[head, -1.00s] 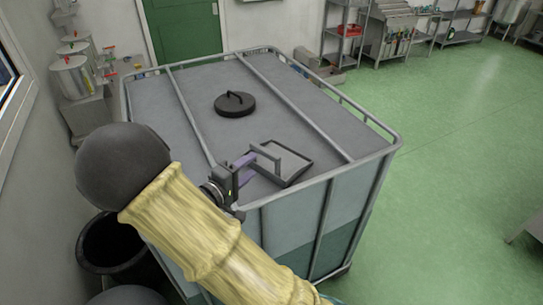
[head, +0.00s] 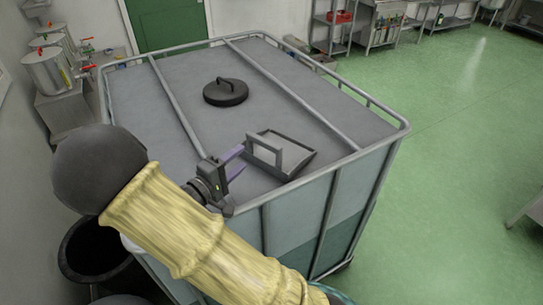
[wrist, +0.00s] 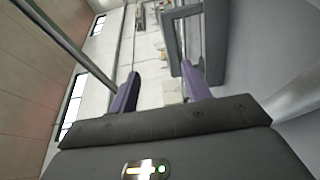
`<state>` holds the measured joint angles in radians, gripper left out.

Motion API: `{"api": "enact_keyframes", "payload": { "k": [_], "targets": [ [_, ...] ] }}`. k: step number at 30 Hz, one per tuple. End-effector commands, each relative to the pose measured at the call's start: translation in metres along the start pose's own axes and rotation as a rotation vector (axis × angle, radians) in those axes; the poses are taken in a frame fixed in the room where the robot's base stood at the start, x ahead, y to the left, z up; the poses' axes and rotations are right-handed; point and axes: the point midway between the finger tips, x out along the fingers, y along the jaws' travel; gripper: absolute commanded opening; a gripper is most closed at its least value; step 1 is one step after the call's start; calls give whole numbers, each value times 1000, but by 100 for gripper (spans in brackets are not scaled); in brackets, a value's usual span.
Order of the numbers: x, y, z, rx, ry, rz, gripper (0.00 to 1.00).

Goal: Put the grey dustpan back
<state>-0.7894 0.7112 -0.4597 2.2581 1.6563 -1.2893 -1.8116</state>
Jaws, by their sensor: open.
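The grey dustpan (head: 292,160) lies on top of the large caged tank (head: 150,105), near its front rail. Its squared loop handle (head: 265,149) stands up on the side facing my gripper. My gripper (head: 238,161) is open, with its purple fingers reaching towards the handle from the left. In the wrist view, the grey handle (wrist: 173,45) shows beyond the fingers, close to the right one. I cannot tell whether a finger touches it. Nothing is held between the fingers (wrist: 162,90).
A round black lid (head: 226,93) with a handle sits on the tank behind the dustpan. A metal rail (head: 376,141) runs around the tank top. A dark bin (head: 85,250) stands at left. Steel cans (head: 48,72) stand by the wall. Green floor at right is open.

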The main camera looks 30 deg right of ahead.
Motion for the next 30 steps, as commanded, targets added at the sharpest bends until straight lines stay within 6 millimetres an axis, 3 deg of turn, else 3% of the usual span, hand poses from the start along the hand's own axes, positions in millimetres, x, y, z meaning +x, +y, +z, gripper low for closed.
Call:
{"api": "enact_keyframes", "payload": {
  "k": [1, 6, 19, 23, 30],
  "targets": [
    [0, -11, 0, 0, 0, 0, 48],
    [0, -23, 0, 0, 1, 0, 48],
    [2, -22, 0, 0, 0, 0, 48],
    [15, -20, 0, -2, -1, 1, 48],
    [55, -20, 0, -2, -2, 1, 48]
  ]
}}
